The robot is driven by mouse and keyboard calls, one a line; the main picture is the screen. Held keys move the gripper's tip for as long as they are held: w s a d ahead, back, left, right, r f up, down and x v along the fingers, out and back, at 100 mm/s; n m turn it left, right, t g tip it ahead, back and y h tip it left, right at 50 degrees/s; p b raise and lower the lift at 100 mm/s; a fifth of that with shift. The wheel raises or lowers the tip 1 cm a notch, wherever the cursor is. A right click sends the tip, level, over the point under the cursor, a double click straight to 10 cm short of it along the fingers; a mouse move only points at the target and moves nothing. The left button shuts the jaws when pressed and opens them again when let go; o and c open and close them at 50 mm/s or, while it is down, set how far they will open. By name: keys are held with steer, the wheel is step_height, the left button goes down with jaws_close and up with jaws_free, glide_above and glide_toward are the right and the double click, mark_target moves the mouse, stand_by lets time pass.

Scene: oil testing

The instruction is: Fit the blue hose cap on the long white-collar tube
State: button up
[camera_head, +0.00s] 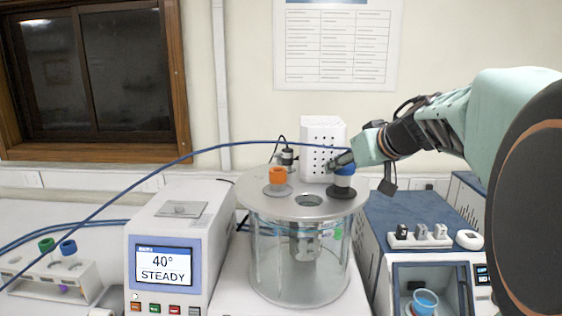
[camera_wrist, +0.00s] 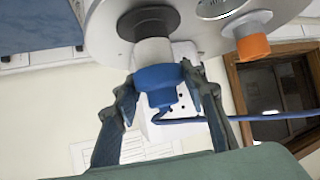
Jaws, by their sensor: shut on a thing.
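The blue hose cap (camera_head: 345,169) is between the fingers of my gripper (camera_wrist: 158,80), which is shut on it. In the wrist view the cap (camera_wrist: 157,76) meets the white collar (camera_wrist: 153,52) of a tube, with no clear gap; I cannot tell how firmly it is seated. The white collar (camera_head: 342,181) rises from a black ring (camera_head: 341,192) at the right of the bath's round metal lid. The tube below the lid is hard to make out. A thin blue hose (camera_head: 250,143) runs from the cap, arching to the left.
An orange-capped tube (camera_head: 278,176) stands at the lid's left, beyond an open hole (camera_head: 309,200). A white perforated box (camera_head: 323,140) stands behind. The display unit (camera_head: 164,262) reads 40° STEADY. A rack (camera_head: 50,280) at far left holds green-capped and blue-capped tubes.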

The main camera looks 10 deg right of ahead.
steer(key=shift+f, duration=0.55)
steer(key=o, duration=0.8)
steer(key=shift+o, duration=0.2)
